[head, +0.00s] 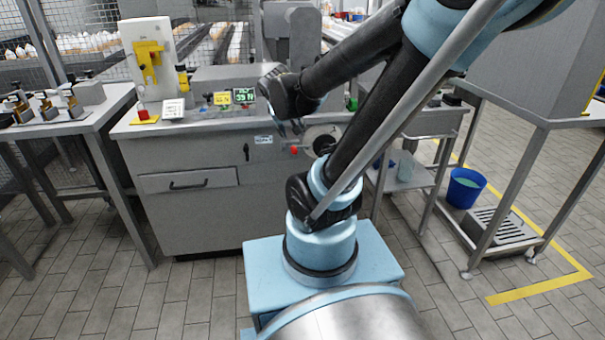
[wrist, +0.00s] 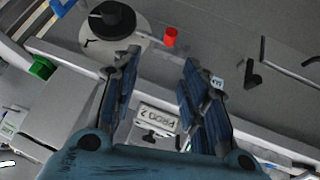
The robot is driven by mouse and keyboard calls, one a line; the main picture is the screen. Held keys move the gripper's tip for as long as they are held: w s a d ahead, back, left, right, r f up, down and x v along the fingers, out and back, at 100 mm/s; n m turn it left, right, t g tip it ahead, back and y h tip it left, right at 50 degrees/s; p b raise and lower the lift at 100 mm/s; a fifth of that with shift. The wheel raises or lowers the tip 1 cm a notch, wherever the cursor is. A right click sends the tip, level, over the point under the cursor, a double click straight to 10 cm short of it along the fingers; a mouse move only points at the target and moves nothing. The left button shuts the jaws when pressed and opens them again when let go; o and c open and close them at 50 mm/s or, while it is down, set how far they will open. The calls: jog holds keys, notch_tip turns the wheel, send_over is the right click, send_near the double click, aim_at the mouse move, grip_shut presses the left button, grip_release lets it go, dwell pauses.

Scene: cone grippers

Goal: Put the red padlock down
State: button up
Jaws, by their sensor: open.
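My gripper (wrist: 160,57) is open, with its two dark blue fingers spread and nothing held between them in the wrist view. In the head view my arm reaches over the front edge of the grey machine, and the gripper is partly hidden there. A small red piece (wrist: 170,37) stands out from the machine's front beside a round dial, just beyond the fingertips and apart from them. It also shows in the head view (head: 293,150). I cannot tell whether it is the red padlock. Another small red piece (head: 143,114) sits on a yellow plate on the bench.
The dial (wrist: 113,27) has a dark hub. A white plate (wrist: 157,117) with black lettering shows between the fingers. A drawer (head: 188,181) is on the machine's front. A blue bucket (head: 465,187) stands at the right. The tiled floor at the front left is clear.

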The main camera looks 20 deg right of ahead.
jog(key=s+f+g+y, duration=0.1)
jog(key=s+f+g, duration=0.1)
jog(key=s, duration=0.7)
jog(key=s+f+n+g+y, duration=0.1)
jog(key=s+f+g+y, duration=0.1)
jog(key=s, duration=0.7)
notch_tip(320, 180, down, 2)
jog(key=shift+s+a+f+g, duration=0.1)
jog(key=shift+s+a+g, duration=0.05)
jog(key=shift+a+g, duration=0.3)
jog(key=shift+w+f, duration=0.15)
jog(key=shift+w, duration=0.3)
